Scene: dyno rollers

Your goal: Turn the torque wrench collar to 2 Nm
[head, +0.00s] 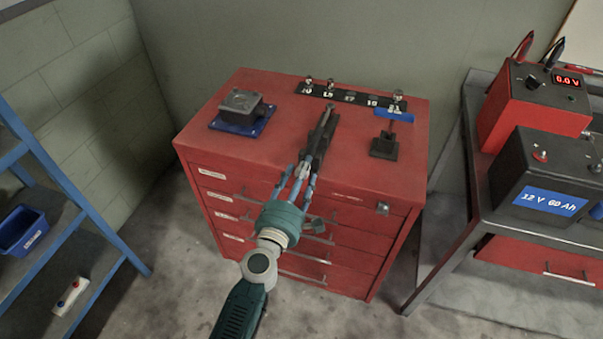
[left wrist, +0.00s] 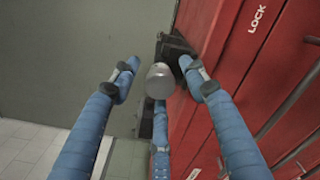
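The torque wrench (head: 325,121) lies in a black cradle (head: 318,150) on the red cabinet top, its handle end toward me. My left gripper (head: 299,174) reaches that end from the front, its blue fingers spread. In the left wrist view, the round grey end of the wrench (left wrist: 160,81) faces the camera between the three fingers of the gripper (left wrist: 158,88). Gaps show between the left and right fingertips and the grey end; the lower finger overlaps its bottom edge, so contact there is unclear. No scale marks on the collar are readable. My right gripper is out of view.
The red cabinet top (head: 230,157) also carries a grey block on a blue plate (head: 242,112), a black socket rail (head: 330,93) and a small black stand (head: 384,145). A battery (head: 545,180) and red power supply (head: 540,108) stand right. A blue shelf stands left.

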